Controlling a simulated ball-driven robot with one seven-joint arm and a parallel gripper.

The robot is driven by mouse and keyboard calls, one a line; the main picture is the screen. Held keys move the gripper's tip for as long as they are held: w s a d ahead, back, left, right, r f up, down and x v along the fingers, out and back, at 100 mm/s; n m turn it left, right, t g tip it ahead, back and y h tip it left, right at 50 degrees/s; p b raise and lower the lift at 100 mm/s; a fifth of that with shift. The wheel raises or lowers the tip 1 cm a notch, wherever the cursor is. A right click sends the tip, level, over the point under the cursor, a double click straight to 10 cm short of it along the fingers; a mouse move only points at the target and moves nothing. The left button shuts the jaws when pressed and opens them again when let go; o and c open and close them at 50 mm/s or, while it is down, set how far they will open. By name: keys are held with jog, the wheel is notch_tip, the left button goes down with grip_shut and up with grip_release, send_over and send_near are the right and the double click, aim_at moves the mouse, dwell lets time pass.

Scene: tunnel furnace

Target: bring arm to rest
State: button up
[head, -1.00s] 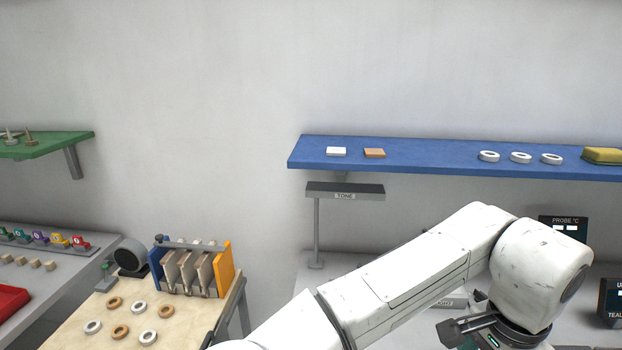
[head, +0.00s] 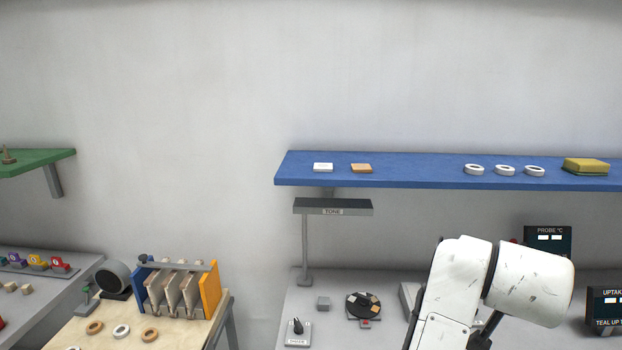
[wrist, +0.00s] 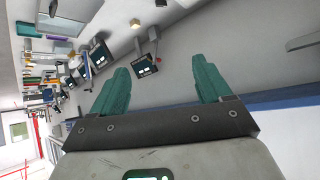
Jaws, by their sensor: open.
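My gripper (wrist: 162,88) shows in the wrist view with its two teal fingers spread wide apart and nothing between them. In the head view my white arm rises at the lower right, in front of the grey bench, and the gripper itself is hidden or out of frame there. The wrist view looks across the room at a slant, with a blue edge running behind the fingers.
A blue shelf (head: 420,173) on the wall holds white rings, two small tiles and a yellow sponge (head: 586,166). Below are the TONE stand (head: 333,207), a round dark dial (head: 363,306) and the PROBE display (head: 548,240). A wooden table (head: 200,335) stands at left.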

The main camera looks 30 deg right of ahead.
jog(key=w+a+f+n+t+y, duration=0.3)
jog(key=w+a+f+n, duration=0.1)
jog(key=a+f+n, duration=0.6)
jog(key=s+a+f+n+g+y, duration=0.2)
jog(key=s+a+f+n+y, duration=0.35)
jog(key=a+f, duration=0.9)
jog(key=s+f+m+g+b, duration=0.1)
jog(key=s+f+g+b, duration=0.1)
jog(key=s+f+b, duration=0.3)
jog(key=s+d+f+m+g+b, duration=0.1)
jog(key=s+f+b, duration=0.4)
jog(key=f, duration=0.6)
jog(key=shift+s+d+g, duration=0.3)
jog(key=shift+s+g, duration=0.2)
jog(key=shift+s, duration=0.2)
